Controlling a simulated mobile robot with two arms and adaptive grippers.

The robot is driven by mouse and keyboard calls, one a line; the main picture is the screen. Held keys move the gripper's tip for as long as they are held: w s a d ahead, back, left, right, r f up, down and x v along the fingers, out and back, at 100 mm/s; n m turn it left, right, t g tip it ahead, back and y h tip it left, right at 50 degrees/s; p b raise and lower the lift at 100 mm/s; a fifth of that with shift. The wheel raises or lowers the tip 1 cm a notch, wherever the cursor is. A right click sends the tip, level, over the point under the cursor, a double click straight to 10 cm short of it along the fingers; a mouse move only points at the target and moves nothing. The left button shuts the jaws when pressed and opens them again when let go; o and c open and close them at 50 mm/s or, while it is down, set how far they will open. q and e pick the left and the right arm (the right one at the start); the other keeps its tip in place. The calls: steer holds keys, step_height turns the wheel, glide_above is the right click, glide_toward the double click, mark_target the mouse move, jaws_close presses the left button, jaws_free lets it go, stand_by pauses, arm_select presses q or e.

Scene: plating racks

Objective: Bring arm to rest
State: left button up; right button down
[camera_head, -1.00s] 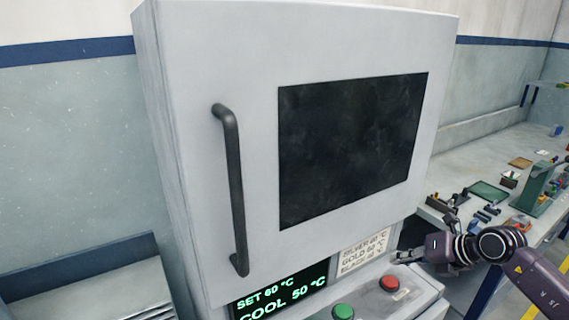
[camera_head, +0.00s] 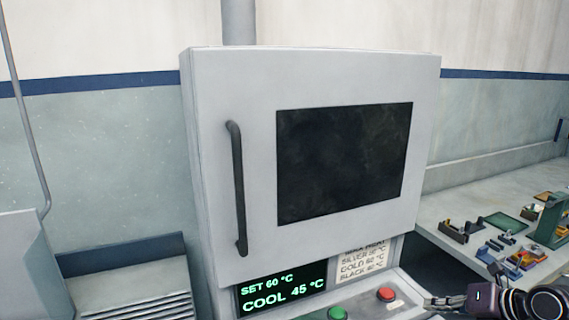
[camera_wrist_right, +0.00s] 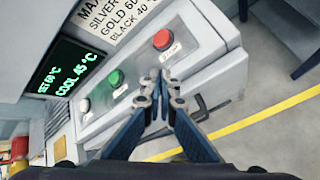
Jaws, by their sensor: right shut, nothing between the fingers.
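My right gripper (camera_head: 440,302) is at the lower right of the head view, in front of the panel's right end. It is shut and empty. In the right wrist view its fingertips (camera_wrist_right: 160,82) meet just short of the panel's front face, below the red button (camera_wrist_right: 162,39). They look apart from the button. The red button (camera_head: 386,294) and green button (camera_head: 337,313) are on the sloped panel in the head view. My left gripper is in neither view.
The grey oven cabinet (camera_head: 345,80) has its door closed, with a dark handle (camera_head: 237,190). Its display (camera_head: 280,291) reads SET 60 °C, COOL 45 °C. A workbench (camera_head: 440,205) with several small parts stands right. Open floor (camera_wrist_right: 255,85) lies beside the panel.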

steer(key=a+r+m+t+y, duration=0.3)
steer(key=a+r+m+t, duration=0.7)
steer(key=a, duration=0.4)
steer(key=s+d+f+m+g+h, duration=0.2)
steer(key=s+d+f+m+h, duration=0.3)
steer(key=m, duration=0.4)
steer(key=s+d+f+m+g+h, duration=0.2)
steer(key=s+d+f+m+h, duration=0.2)
steer(key=f+m+h, duration=0.35)
steer(key=s+a+f+m+g+y, duration=0.1)
steer(key=s+a+f+g+y, duration=0.1)
steer(key=s+a+f+g, duration=0.45)
steer(key=s+a+f+m+g+y, duration=0.1)
steer(key=s+f+m, duration=0.15)
steer(key=s, duration=0.65)
steer(key=s+a+f+m+g+y, duration=0.1)
steer(key=s+a+f+g+y, duration=0.15)
steer(key=s+f+g, duration=0.4)
steer(key=s+f+t+h, duration=0.1)
steer(key=s+f+t, duration=0.15)
steer(key=f, duration=2.35)
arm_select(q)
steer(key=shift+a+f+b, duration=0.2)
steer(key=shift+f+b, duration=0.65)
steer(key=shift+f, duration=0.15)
arm_select(e)
steer(key=s+d+f+g, duration=0.2)
steer(key=s+f, duration=1.5)
steer(key=shift+s+n, duration=0.4)
